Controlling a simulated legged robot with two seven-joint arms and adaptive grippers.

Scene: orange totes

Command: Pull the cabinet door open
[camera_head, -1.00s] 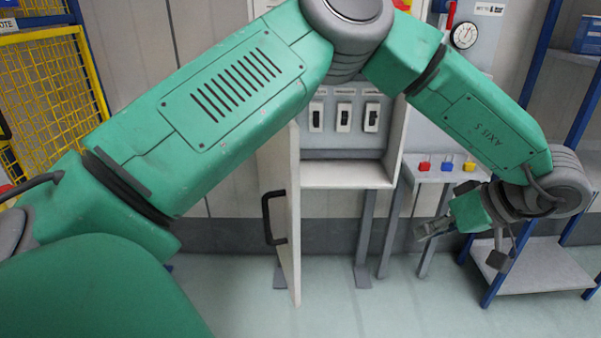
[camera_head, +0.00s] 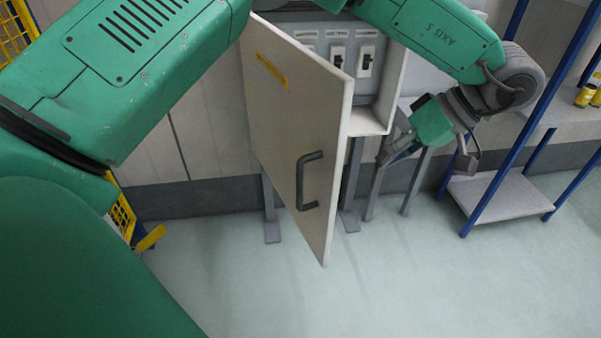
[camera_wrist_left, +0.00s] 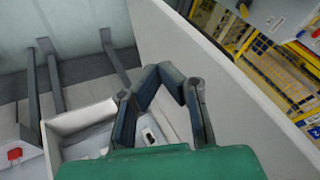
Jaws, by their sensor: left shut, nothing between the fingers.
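The pale cabinet door (camera_head: 275,110) stands ajar in the head view, its hinge side to the left and its free edge towards me. A dark bar handle (camera_head: 302,182) is on its outer face. Behind it the grey cabinet (camera_head: 396,75) shows switches; the door hides its left part. My left gripper (camera_head: 384,156) is shut and empty, right of the door and apart from the handle. In the left wrist view, its fingers (camera_wrist_left: 165,72) come together in front of the white door panel (camera_wrist_left: 215,65), with the cabinet's open box (camera_wrist_left: 75,122) at lower left. My right gripper is out of view.
A blue-framed shelf unit (camera_head: 500,190) with yellow cans (camera_head: 587,95) stands at right. A yellow mesh cage (camera_head: 122,215) is at left, partly behind my arm. The cabinet's metal legs (camera_head: 270,205) reach the floor. The pale green floor (camera_head: 400,285) in front is clear.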

